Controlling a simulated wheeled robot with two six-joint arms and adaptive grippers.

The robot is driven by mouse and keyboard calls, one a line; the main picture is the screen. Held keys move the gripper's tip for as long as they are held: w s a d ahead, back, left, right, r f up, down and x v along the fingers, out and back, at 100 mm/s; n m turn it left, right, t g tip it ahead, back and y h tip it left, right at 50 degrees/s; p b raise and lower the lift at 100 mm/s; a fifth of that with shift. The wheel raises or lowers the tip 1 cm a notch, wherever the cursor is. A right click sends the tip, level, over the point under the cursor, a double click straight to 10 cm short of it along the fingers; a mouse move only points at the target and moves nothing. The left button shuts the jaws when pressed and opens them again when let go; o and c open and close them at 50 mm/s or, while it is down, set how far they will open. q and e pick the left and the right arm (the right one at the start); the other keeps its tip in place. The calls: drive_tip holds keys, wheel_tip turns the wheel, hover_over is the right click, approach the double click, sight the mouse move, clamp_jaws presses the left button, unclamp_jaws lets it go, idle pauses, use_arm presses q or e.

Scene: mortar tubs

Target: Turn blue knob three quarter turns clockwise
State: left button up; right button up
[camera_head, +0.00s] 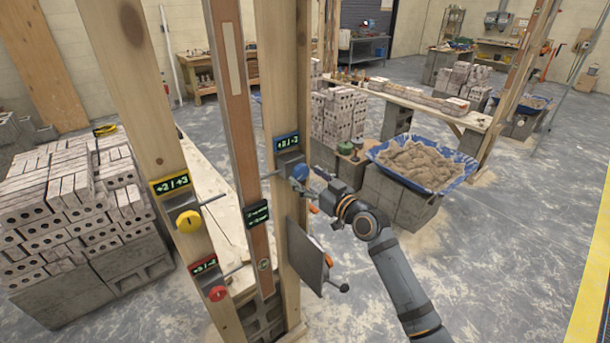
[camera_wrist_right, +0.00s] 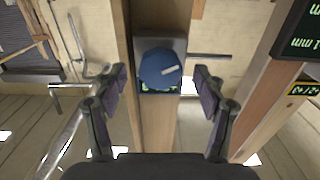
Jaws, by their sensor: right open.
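The blue knob (camera_head: 299,172) sits on a grey box on the right wooden post, under a blue-framed display (camera_head: 287,142) with small green digits that I cannot read surely. My right gripper (camera_head: 313,183) is open and faces the knob from the right. In the right wrist view the blue knob (camera_wrist_right: 160,68) appears centred between the two spread fingertips, with a gap on each side. A pale mark on its face points right and slightly up. I cannot tell whether the fingertips reach the knob's depth. My left gripper is not in view.
A yellow knob (camera_head: 189,221) and a red knob (camera_head: 217,293) sit on the left post with their own displays. A grey panel (camera_head: 307,257) juts out below the blue knob. Brick stacks (camera_head: 70,205) stand left; a blue sand tub (camera_head: 420,166) stands right.

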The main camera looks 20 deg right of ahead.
drive_tip(key=shift+w+a+r, duration=0.1)
drive_tip(key=shift+w+a, duration=0.05)
drive_tip(key=shift+w, duration=0.4)
drive_tip(key=c, duration=1.1)
drive_tip(key=shift+m, duration=1.2)
drive_tip(key=shift+c, duration=0.2)
drive_tip(key=m, duration=0.2)
drive_tip(key=shift+m, duration=0.4)
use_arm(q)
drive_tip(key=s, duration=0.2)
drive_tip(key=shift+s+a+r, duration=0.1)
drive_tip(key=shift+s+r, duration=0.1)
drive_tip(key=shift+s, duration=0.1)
use_arm(e)
drive_tip(key=o, duration=1.1)
drive_tip(key=shift+o, duration=0.2)
